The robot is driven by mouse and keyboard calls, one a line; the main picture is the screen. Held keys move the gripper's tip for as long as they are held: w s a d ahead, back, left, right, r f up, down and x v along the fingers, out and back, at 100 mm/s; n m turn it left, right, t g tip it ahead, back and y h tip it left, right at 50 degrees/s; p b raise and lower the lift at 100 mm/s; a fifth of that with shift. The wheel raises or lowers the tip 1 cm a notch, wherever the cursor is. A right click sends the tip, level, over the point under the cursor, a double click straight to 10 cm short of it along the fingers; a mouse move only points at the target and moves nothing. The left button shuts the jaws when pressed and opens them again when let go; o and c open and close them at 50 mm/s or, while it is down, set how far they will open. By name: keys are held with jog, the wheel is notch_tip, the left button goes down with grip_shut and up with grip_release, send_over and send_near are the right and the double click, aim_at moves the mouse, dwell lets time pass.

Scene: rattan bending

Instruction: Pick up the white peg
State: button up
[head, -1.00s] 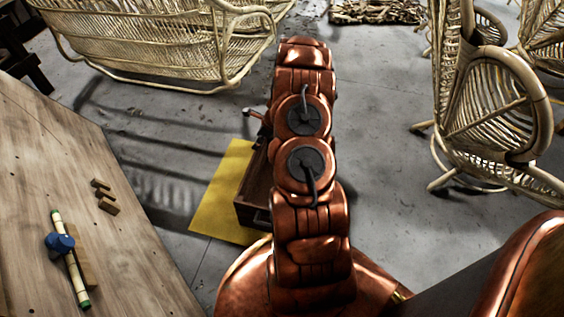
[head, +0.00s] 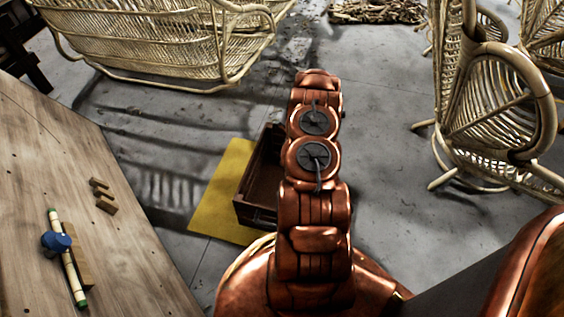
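I cannot make out a separate white peg in this view. A pale cream rod (head: 70,268) with green ends lies on the wooden table (head: 50,160) at the left. A blue clamp-like piece (head: 56,241) sits across it. My copper arm stands in the middle of the view, well to the right of the table. My gripper is not visible; the arm's own links hide whatever lies beyond its far end.
An open dark wooden box (head: 252,212) stands on a yellow mat (head: 211,213) just left of my arm. Small wooden blocks (head: 102,195) lie on the table. A rattan bench (head: 160,45) is behind, rattan chairs (head: 500,110) at right. Grey floor (head: 385,150) between is clear.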

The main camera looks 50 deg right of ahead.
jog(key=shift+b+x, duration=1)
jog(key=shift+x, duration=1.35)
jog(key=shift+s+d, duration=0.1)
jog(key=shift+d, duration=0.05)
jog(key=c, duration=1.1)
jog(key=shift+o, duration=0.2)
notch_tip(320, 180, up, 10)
jog(key=p, duration=0.4)
